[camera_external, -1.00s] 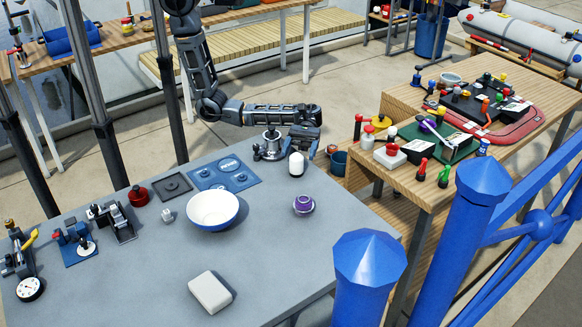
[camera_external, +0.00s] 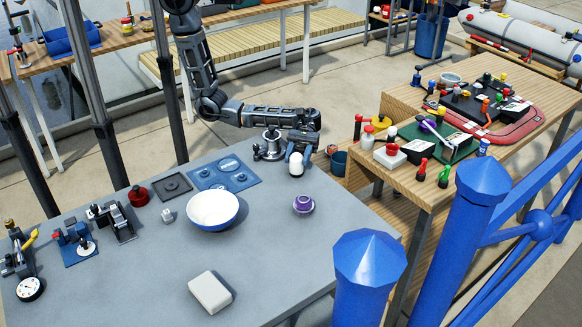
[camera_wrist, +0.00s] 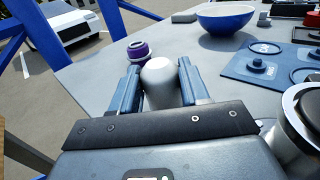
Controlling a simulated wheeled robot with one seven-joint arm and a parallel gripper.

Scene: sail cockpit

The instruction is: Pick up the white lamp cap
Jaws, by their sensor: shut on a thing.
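The white lamp cap (camera_external: 296,168) is a small rounded white piece standing upright at the back right edge of the grey table. My gripper (camera_external: 296,158) is around it from above and behind. In the wrist view, the white lamp cap (camera_wrist: 160,82) sits between the two blue-grey fingers of my gripper (camera_wrist: 160,88), with a finger against each side. Its lower part is partly hidden by the gripper body. I cannot tell whether its base touches the table.
A purple cup-like piece (camera_external: 303,204) stands in front of the cap. A white and blue bowl (camera_external: 213,209) and blue plate (camera_external: 224,174) lie to the left. A metal pot-like item (camera_external: 269,147) stands close beside my gripper. The table's front right is clear.

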